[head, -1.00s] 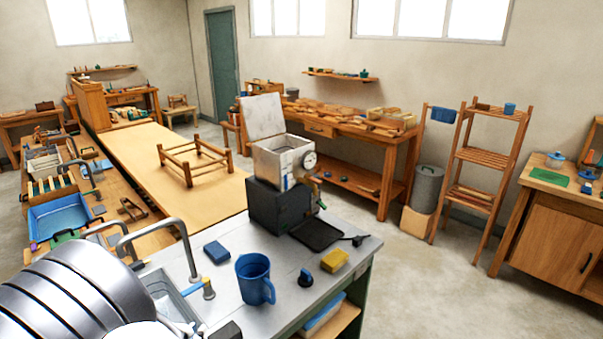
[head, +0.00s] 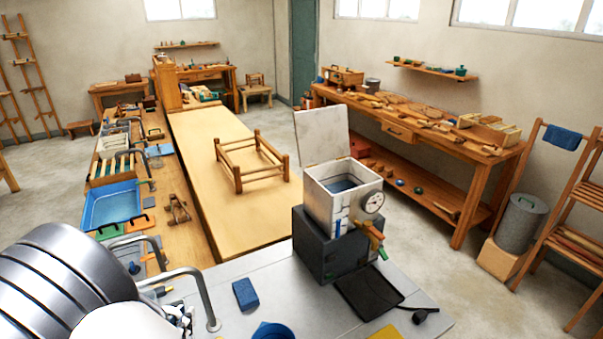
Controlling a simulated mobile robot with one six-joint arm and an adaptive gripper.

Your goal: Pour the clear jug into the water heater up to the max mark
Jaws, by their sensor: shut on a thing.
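The water heater (head: 322,208) is a steel box on a dark block, in the middle of the head view. Its lid (head: 322,137) stands open, and bluish water (head: 344,186) shows inside. A dial and a small tap are on its side. The max mark is too small to make out. Part of my gripper (head: 180,318) shows at the lower left, beside my white arm link. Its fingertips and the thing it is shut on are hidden. I cannot make out a clear jug. A blue jug (head: 272,331) is cut off by the bottom edge.
The grey counter (head: 235,268) holds a blue sponge (head: 245,294), a black mat (head: 368,292) and a yellow sponge (head: 386,332). A curved metal tap (head: 205,288) rises near my gripper. A long table with a wooden frame (head: 250,162) lies behind.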

